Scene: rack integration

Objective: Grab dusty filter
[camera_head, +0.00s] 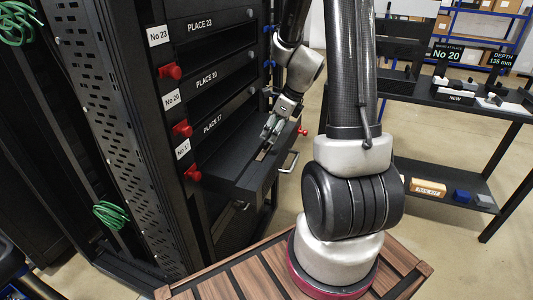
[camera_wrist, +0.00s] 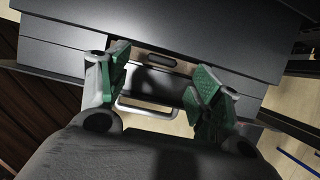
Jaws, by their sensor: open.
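My gripper (camera_head: 268,130) hangs over the front part of a dark unit (camera_head: 228,168) pulled out of the rack below the PLACE 17 label. In the wrist view my gripper (camera_wrist: 162,72) is open, its green pads apart with nothing held between them. Between and beyond the pads is a narrow recess in the unit's dark top, with a light brown edge and a dark oval piece (camera_wrist: 156,60). I cannot tell whether this piece belongs to the dusty filter. No other filter is clearly recognisable.
The unit's metal handle (camera_head: 289,162) juts from its front, below my gripper. Red knobs (camera_head: 182,129) line the black rack post. Pale floor lies between rack and table.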

